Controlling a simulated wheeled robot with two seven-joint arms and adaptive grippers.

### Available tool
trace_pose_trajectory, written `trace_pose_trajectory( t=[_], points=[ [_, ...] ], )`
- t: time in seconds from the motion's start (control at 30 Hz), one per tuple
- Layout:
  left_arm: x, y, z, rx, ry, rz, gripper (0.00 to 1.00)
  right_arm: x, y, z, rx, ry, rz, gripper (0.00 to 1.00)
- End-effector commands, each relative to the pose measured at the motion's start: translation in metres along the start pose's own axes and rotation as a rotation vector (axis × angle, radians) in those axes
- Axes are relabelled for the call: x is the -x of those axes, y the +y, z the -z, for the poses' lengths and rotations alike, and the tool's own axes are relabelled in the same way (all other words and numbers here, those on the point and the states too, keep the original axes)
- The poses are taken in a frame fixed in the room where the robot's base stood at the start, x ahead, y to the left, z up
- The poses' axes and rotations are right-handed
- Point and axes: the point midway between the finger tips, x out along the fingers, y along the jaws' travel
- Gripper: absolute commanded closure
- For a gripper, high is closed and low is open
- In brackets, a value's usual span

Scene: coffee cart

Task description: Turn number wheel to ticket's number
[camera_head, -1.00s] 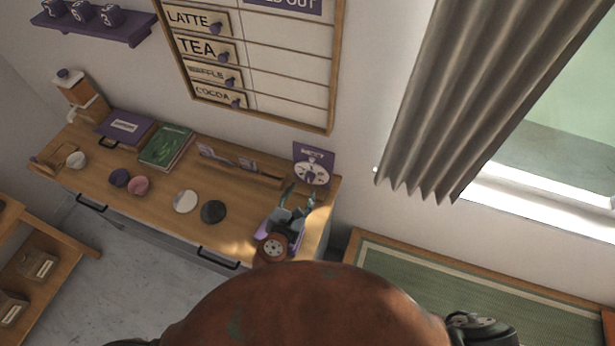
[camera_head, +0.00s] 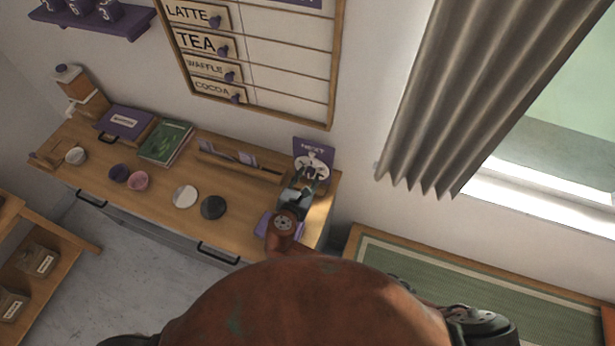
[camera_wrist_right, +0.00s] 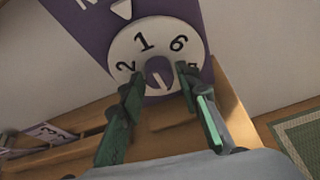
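The number wheel (camera_head: 308,166) is a white dial on a purple board marked NEXT, at the back right corner of the counter. In the right wrist view the wheel (camera_wrist_right: 143,42) shows 2, 1 and 6, with the 1 nearest the white pointer triangle (camera_wrist_right: 121,9). A purple knob (camera_wrist_right: 158,74) sits at its middle. My right gripper (camera_wrist_right: 160,82) is open, its green fingers on either side of the knob; I cannot tell whether they touch it. In the head view this gripper (camera_head: 303,180) covers the wheel's lower part. My left gripper is not in view.
Cards stand in a wooden rack (camera_head: 240,166) left of the wheel; I cannot read which is the ticket. Discs, small cups, a green book (camera_head: 165,142) and a purple box (camera_head: 126,121) lie further left on the counter. A green mat (camera_head: 430,280) lies at right.

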Motion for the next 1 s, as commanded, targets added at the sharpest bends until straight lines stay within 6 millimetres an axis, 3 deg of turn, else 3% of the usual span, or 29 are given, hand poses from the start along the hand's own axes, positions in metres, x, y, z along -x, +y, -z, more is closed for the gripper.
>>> trace_pose_trajectory(
  t=[0.4,0.73,1.0],
  points=[
    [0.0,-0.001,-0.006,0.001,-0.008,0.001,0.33,0.0,0.0,0.0,0.0,0.0,0.0,0.99],
    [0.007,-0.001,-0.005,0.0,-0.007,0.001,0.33,0.001,-0.001,-0.001,-0.045,0.002,-0.017,1.0],
    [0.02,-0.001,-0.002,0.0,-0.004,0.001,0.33,0.001,-0.003,-0.001,-0.205,0.007,-0.081,1.0]
  ],
)
